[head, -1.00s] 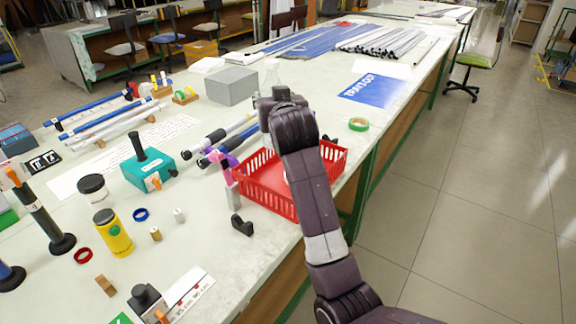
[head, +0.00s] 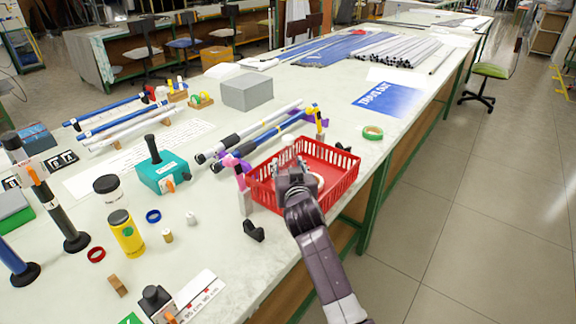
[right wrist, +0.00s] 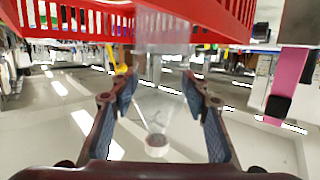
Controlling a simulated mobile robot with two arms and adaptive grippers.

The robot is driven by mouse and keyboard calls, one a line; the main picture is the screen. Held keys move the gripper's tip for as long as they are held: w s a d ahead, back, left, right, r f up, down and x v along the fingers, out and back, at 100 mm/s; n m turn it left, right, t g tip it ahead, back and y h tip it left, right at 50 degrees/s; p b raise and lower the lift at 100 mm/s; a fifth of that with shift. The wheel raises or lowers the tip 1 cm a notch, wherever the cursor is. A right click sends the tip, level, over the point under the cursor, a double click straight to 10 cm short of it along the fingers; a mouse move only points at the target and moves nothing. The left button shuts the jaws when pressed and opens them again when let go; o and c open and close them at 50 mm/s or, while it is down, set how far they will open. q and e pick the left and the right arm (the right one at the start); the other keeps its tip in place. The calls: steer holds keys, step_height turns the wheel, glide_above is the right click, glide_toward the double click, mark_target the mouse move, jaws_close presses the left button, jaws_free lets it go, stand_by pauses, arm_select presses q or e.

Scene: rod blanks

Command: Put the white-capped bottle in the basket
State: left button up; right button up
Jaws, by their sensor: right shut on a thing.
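The red basket (head: 345,181) stands near the table's right edge, and its wall fills the top of the right wrist view (right wrist: 70,20). My right gripper (head: 291,165) is over the basket's near side, partly hidden by its own wrist. In the right wrist view its fingers (right wrist: 158,84) are shut on the clear bottle, whose white cap (right wrist: 157,145) shows between them. A small white round part, likely the cap of the white-capped bottle (head: 289,141), shows beyond the gripper in the head view. I cannot tell whether the bottle touches the basket floor. My left gripper is not in view.
A pink and grey upright clamp (head: 242,185) stands close left of the basket. Tubes (head: 250,135) lie behind it. A green tape roll (head: 373,132) lies to its right. A black piece (head: 253,230) lies in front. A yellow bottle (head: 126,232) stands further left.

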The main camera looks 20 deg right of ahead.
stand_by(0.3)
steer(key=o, duration=1.4)
steer(key=shift+f, duration=0.15)
steer(key=shift+r, duration=0.3)
steer(key=shift+s+f, duration=0.1)
steer(key=shift+s, duration=0.25)
steer(key=v, duration=1.1)
steer(key=shift+s, duration=0.15)
